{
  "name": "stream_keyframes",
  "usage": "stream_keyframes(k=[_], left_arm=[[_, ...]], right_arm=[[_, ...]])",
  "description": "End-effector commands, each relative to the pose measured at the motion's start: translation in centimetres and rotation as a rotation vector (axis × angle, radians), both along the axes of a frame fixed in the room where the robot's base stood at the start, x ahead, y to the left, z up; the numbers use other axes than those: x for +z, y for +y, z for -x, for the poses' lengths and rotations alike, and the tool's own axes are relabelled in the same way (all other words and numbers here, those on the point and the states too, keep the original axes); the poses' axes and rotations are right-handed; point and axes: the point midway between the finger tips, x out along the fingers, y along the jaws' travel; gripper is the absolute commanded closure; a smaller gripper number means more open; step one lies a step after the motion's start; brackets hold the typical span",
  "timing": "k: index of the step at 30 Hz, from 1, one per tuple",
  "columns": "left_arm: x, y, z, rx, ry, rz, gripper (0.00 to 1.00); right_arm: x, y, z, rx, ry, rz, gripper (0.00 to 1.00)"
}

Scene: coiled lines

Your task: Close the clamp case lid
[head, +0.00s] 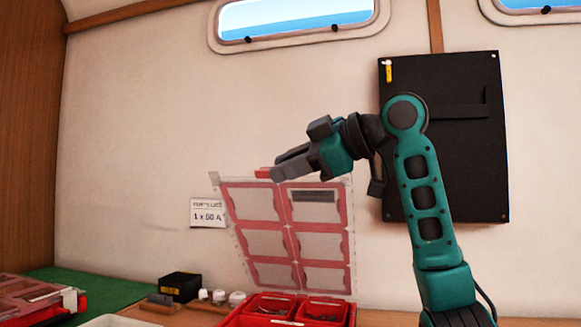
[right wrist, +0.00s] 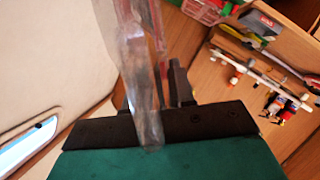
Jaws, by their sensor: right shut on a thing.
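The clamp case (head: 270,312) is a red box with inner compartments, open on the bench at the bottom middle of the head view. Its clear lid (head: 292,240), with red-framed panels, stands up behind the box, leaning a little back. My right gripper (head: 280,172) is at the top edge of the lid, shut on it. In the right wrist view the clear lid (right wrist: 145,90) runs edge-on between the dark fingers. A red piece shows beside the fingertips in the head view. The contents of the case are mostly cut off. My left gripper is not in view.
A black bin (head: 180,287) and small white items stand left of the case. Another red case (head: 35,298) lies on a green mat (head: 110,285) at far left. A black panel (head: 440,135) hangs on the wall behind my right arm. Several tools (right wrist: 265,85) lie on the bench.

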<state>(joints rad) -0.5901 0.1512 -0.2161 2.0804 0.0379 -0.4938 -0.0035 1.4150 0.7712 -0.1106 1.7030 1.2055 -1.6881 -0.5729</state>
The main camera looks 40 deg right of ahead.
Motion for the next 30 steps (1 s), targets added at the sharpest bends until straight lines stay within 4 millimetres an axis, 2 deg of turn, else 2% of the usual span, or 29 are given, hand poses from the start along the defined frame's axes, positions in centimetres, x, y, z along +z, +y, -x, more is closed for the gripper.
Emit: stream_keyframes(k=[7, 8, 14, 23, 26, 30], left_arm=[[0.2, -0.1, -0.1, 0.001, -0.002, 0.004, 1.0], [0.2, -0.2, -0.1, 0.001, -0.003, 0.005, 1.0], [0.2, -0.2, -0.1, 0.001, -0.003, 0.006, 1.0], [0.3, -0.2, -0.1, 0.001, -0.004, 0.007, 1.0], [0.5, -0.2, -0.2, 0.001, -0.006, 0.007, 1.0], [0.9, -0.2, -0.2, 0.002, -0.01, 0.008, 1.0]], right_arm=[[0.1, 0.0, 0.0, 0.001, -0.003, -0.001, 1.0], [0.1, 0.0, 0.0, 0.001, -0.003, -0.001, 0.74], [0.1, 0.0, 0.0, 0.0, -0.002, -0.001, 0.55], [0.2, -0.2, 0.2, -0.001, -0.002, -0.001, 0.55], [0.6, -0.6, 1.1, -0.004, -0.003, -0.001, 0.55], [1.5, -1.7, 3.4, -0.004, -0.005, -0.001, 0.55]])
